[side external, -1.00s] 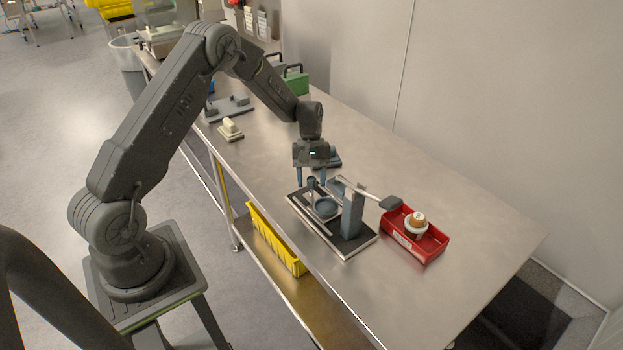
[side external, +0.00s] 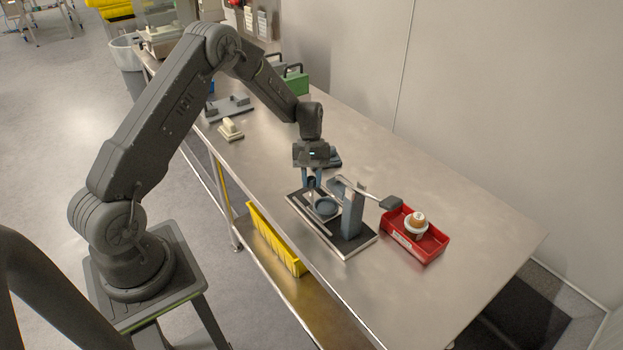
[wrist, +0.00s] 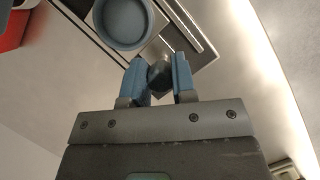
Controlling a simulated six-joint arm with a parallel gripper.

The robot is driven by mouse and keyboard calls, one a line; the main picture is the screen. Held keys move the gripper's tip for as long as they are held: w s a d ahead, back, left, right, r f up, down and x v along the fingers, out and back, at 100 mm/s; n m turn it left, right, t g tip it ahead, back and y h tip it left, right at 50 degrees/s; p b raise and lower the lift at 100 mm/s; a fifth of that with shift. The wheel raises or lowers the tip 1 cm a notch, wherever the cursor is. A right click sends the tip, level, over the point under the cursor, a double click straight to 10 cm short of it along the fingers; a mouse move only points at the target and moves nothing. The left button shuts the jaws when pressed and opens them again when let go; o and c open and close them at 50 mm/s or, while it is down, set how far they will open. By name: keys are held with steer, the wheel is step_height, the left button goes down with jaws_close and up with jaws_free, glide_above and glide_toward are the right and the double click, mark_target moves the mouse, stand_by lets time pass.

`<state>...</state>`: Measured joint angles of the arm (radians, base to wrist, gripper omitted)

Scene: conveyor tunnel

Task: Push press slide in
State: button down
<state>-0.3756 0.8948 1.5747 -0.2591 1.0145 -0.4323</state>
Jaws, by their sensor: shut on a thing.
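The press (side external: 352,213) stands on a dark, light-edged base (side external: 356,243), with a grey column and a lever ending in a dark pad (side external: 390,202). Its slide carries a round blue-grey cup (side external: 325,207) on the near-left part of the base. The cup looks empty in the wrist view (wrist: 123,22). My gripper (side external: 311,186) points down at the slide's left end. In the wrist view its two blue fingers (wrist: 159,78) are shut on a dark rounded knob (wrist: 160,70), the slide's handle. The knob's lower part is hidden.
A red bin (side external: 433,253) at the right holds a white ring-like piece with an orange-brown top (side external: 417,218). A beige block (side external: 230,129) and a green case (side external: 295,82) stand farther back.

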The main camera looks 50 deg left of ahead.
mark_target(321, 205)
steer(key=shift+d, duration=2.25)
steer(key=c, duration=0.9)
jaws_free()
steer(key=v, duration=1.4)
steer(key=shift+a+f, duration=0.1)
